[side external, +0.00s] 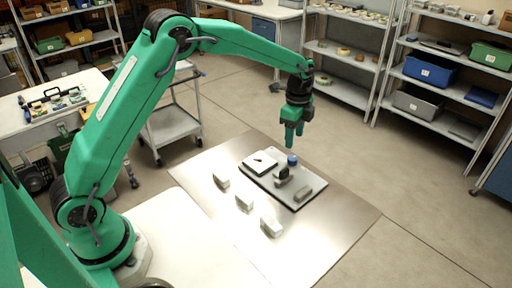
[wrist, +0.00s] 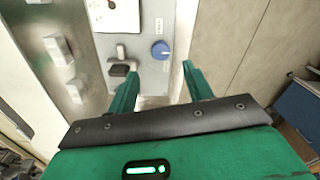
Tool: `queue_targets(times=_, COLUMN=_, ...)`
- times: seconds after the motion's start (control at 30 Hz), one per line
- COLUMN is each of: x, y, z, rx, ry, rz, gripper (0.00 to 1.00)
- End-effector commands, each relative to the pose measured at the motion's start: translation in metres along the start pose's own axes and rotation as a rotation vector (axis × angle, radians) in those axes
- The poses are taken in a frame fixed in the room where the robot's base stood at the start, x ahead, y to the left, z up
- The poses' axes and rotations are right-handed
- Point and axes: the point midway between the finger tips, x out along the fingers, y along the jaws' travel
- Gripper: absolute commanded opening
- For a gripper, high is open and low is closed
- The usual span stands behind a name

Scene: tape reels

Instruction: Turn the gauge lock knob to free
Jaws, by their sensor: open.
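A blue round knob (side external: 292,160) stands on a grey panel (side external: 310,189) that lies on the metal sheet. In the wrist view the knob (wrist: 160,50) has a pale line on its top and printed marks around it. A label naming it is too small to read. My gripper (side external: 293,140) is open and empty, above the panel and apart from it, pointing down. In the wrist view my gripper (wrist: 160,78) has its fingertips spread below the knob in the picture, with nothing between them.
Beside the knob on the panel are a dark block-topped part (side external: 283,172), a white square plate (side external: 260,162) and a grey bar (side external: 304,194). Several white blocks (side external: 244,202) stand left of the panel. The metal sheet (side external: 335,228) is bare at right.

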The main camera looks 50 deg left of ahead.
Motion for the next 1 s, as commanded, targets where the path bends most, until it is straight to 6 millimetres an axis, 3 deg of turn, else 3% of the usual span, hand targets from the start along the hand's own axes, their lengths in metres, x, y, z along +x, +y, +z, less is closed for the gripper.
queue_targets(times=0.47, x=0.013, y=-0.001, z=-0.001, rx=0.010, ry=-0.002, rz=0.004, gripper=0.51)
queue_targets(times=1.0, x=0.072, y=-0.001, z=0.000, rx=0.009, ry=-0.002, rz=0.005, gripper=0.51)
